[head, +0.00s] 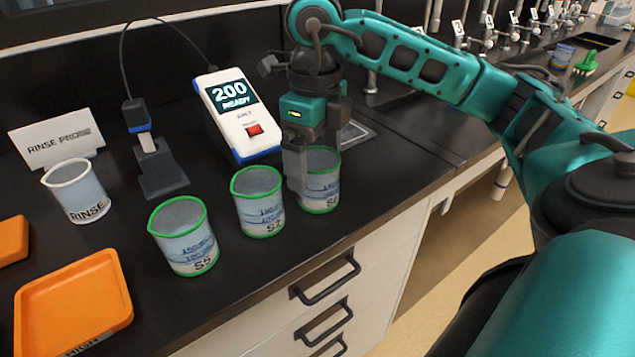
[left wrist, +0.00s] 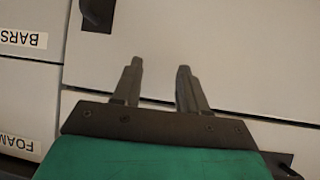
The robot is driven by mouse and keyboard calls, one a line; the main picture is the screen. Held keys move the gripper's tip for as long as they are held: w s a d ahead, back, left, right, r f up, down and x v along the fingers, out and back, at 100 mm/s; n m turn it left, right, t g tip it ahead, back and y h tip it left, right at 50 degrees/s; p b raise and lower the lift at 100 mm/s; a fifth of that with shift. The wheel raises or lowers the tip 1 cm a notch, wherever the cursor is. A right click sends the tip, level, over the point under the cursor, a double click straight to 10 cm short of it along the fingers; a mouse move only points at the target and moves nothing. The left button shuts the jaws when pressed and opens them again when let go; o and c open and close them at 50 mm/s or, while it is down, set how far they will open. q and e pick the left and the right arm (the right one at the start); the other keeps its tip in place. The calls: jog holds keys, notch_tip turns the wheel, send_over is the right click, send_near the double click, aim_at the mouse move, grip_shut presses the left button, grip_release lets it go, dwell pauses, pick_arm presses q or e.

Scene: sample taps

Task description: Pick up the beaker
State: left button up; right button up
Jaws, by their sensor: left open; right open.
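Three green-rimmed beakers stand in a slanting row on the black counter in the head view. The S5 beaker (head: 186,240) is at the left, a second beaker (head: 259,205) is in the middle, and a third beaker (head: 322,186) is at the right. My right gripper (head: 309,172) points down at the right beaker, its fingers open and overlapping the beaker's left side and rim. I cannot tell whether they touch it. The fingers hide part of that beaker. My left gripper (left wrist: 156,85) is open and empty in the left wrist view, in front of pale cabinet fronts.
A meter reading 200 READY (head: 237,115) stands behind the beakers. A probe on its stand (head: 155,160), a white RINSE beaker (head: 77,190) and an orange tray (head: 75,300) are to the left. Drawers with black handles (head: 326,281) lie below the counter's front edge.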

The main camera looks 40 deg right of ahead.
jog(key=f, duration=0.5)
jog(key=shift+d+f+b, duration=0.2)
jog(key=shift+d+b, duration=0.1)
jog(key=shift+b, duration=0.05)
jog(key=c, duration=1.1)
jog(key=shift+r, duration=0.2)
